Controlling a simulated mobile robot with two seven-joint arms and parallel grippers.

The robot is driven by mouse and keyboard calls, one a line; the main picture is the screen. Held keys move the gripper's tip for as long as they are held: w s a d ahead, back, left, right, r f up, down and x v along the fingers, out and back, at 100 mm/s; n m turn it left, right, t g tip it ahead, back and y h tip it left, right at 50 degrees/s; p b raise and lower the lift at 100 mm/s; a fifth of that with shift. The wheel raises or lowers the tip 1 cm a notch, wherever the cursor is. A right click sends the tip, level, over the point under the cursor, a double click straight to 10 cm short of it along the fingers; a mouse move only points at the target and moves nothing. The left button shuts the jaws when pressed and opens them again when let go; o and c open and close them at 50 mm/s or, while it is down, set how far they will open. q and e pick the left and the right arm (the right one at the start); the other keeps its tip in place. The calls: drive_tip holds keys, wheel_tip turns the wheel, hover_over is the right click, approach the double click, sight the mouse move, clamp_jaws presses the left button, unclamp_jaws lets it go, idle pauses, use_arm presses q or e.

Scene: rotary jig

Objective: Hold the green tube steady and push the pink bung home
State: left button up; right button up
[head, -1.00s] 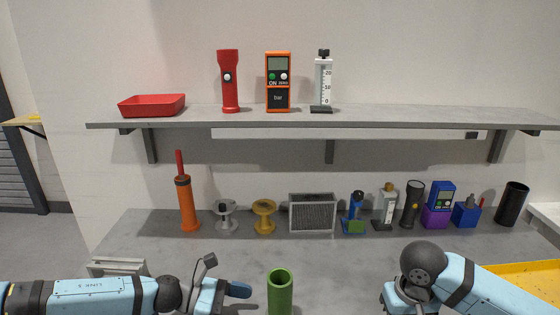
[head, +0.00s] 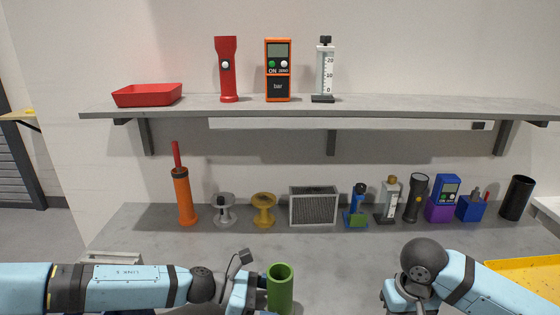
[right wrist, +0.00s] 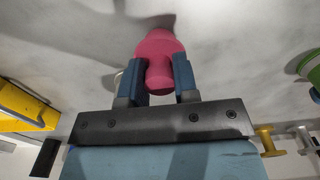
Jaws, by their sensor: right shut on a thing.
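The green tube (head: 280,287) stands upright at the bottom middle of the head view, its open top facing up. Its edge also shows at the right of the right wrist view (right wrist: 311,68). My left gripper (head: 258,292) is at the tube's left side; its fingertips are partly hidden, so I cannot tell whether it grips the tube. My right gripper (right wrist: 160,82) is shut on the pink bung (right wrist: 159,55), which sits between the blue fingers, apart from the tube. In the head view the bung and right fingertips are below the frame.
A grey shelf (head: 330,106) above the bench holds a red tray (head: 147,95), a red torch and an orange meter. Several items line the back of the bench, including an orange pump (head: 183,197) and a grey vent box (head: 313,206). A yellow tray (head: 520,272) lies at right.

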use_arm(q)
drive_tip(key=shift+d+f, duration=0.15)
drive_tip(key=shift+d, duration=0.3)
use_arm(e)
drive_tip(key=shift+f, duration=0.1)
use_arm(q)
drive_tip(key=c, duration=0.9)
use_arm(e)
drive_tip(key=w+a+r, duration=0.3)
drive_tip(key=a+r, duration=0.6)
drive_tip(key=a, duration=0.3)
drive_tip(key=w+a+r, duration=0.4)
drive_tip(key=a+r, duration=0.6)
drive_tip(key=a, duration=0.2)
drive_tip(key=shift+r, duration=0.3)
drive_tip(key=shift+w+a, duration=0.1)
drive_tip(key=shift+w, duration=0.05)
